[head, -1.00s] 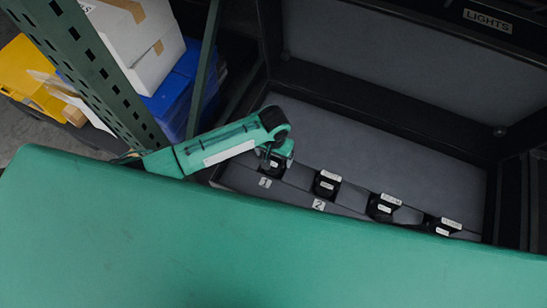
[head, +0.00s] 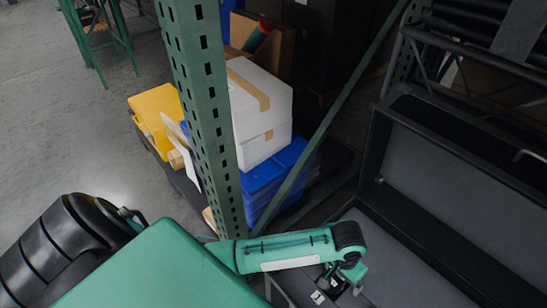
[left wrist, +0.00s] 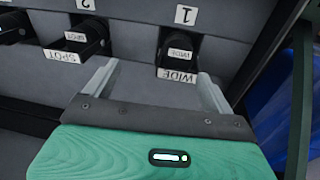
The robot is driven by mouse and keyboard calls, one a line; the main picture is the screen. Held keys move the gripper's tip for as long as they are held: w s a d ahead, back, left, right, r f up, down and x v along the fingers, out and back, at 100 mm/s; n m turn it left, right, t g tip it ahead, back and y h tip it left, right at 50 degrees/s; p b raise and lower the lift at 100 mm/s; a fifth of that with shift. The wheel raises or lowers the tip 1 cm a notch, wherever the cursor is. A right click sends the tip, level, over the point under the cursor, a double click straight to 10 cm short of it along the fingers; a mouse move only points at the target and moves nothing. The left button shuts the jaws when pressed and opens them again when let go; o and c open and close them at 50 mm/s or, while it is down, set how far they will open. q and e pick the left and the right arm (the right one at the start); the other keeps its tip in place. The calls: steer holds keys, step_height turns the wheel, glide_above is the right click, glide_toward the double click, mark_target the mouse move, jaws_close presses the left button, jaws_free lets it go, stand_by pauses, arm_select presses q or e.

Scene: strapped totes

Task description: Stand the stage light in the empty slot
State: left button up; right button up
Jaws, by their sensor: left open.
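In the left wrist view, a black stage light (left wrist: 174,42) with WIDE labels sits in the case (left wrist: 128,27) by the slot marked 1. My left gripper (left wrist: 158,72) is open, its two pale fingers apart, with the WIDE light showing between and just beyond them. Whether the fingers reach around it I cannot tell. A black light labelled SPOT (left wrist: 93,34) sits by the mark 2, and part of another (left wrist: 14,24) shows at the left edge. In the head view, my left gripper (head: 347,280) is low over the case near mark 1. No empty slot is clearly visible now. My right gripper is out of view.
A green perforated rack post (head: 200,110) and a diagonal brace stand left of the case. Behind them are a white carton (head: 262,112), blue totes (head: 275,180) and a yellow case (head: 153,118). The case's raised dark lid (head: 450,170) is at the right. Open floor lies far left.

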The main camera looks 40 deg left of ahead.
arm_select(q)
steer(key=s+a+f+t, duration=0.1)
steer(key=s+a+f, duration=0.1)
steer(key=s+a, duration=0.4)
steer(key=s+a+f+t, duration=0.1)
steer(key=s+a, duration=0.5)
steer(key=s, duration=0.4)
steer(key=shift+a+f+n+t+y, duration=0.3)
steer(key=shift+a+f+n+y, duration=0.05)
steer(key=shift+n+y, duration=0.05)
